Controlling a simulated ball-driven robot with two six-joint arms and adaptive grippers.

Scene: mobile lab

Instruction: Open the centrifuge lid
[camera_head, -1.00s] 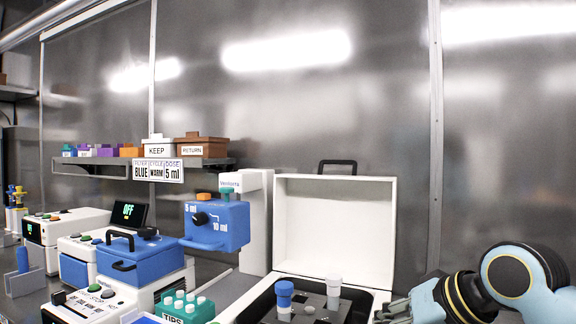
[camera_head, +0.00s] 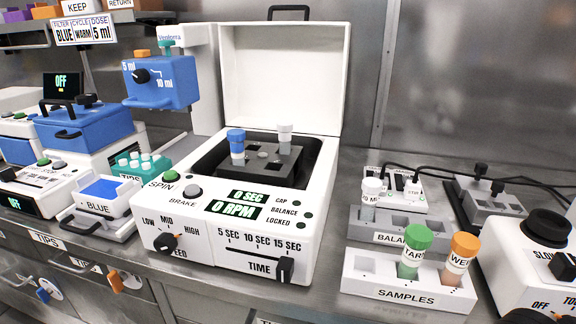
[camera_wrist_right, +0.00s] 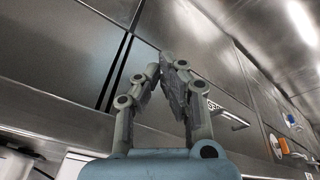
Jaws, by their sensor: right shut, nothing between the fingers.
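The white centrifuge (camera_head: 180,235) stands in the middle of the head view. Its lid (camera_head: 272,80) is up and tilted back, with a black handle (camera_head: 288,10) on its top edge. The dark chamber is exposed, and a grey rotor (camera_head: 262,160) holds a blue-capped tube (camera_head: 237,142) and a white-capped tube (camera_head: 285,138). The display reads 0 SEC and 0 RPM. My right gripper (camera_wrist_right: 172,62) shows in the right wrist view, shut and empty, pointing at metal panels, away from the centrifuge. My left gripper is not in view.
A SAMPLES rack (camera_head: 400,287) with green- and orange-capped tubes stands right of the centrifuge, before a BALANCE rack (camera_head: 390,232). A vortex-like device (camera_head: 535,250) is at the far right.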

